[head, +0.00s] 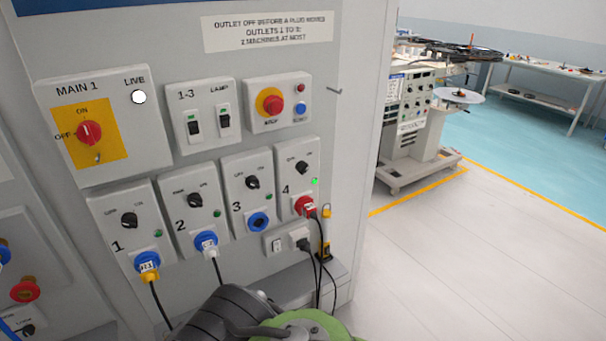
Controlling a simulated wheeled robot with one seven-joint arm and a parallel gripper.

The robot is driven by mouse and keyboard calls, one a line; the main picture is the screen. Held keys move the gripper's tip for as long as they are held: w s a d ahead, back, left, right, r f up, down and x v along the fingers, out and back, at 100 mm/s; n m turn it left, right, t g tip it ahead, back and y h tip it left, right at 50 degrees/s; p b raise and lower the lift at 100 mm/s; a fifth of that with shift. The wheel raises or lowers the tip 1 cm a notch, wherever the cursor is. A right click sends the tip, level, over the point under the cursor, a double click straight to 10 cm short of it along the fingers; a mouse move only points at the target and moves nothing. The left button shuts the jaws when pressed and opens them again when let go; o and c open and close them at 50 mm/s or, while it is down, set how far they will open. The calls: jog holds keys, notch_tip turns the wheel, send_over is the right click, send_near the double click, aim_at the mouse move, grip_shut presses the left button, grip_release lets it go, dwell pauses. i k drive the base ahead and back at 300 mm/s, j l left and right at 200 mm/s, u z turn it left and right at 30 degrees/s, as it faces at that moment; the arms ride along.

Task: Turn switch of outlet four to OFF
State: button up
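The outlet four panel (285,202) is the rightmost of the grey outlet panels on the cabinet front in the head view. Its black rotary switch (302,168) sits in the upper part, below small labels. The knob looks tilted, but its exact setting is too small to read. A green lamp (315,182) beside it is brightly lit. A red plug (304,207) sits in its socket, with a dark cable hanging down. My arm shows at the bottom centre, below the outlets; my gripper is not visible.
Outlet one (129,220), outlet two (195,200) and outlet three (252,183) have similar knobs. Above are the red main switch (88,132) and red stop button (270,103). A grey ledge (284,291) and hanging cables lie below outlet four. Open floor (455,260) is at right.

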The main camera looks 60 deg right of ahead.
aim_at(302, 167)
jog(key=z, duration=2)
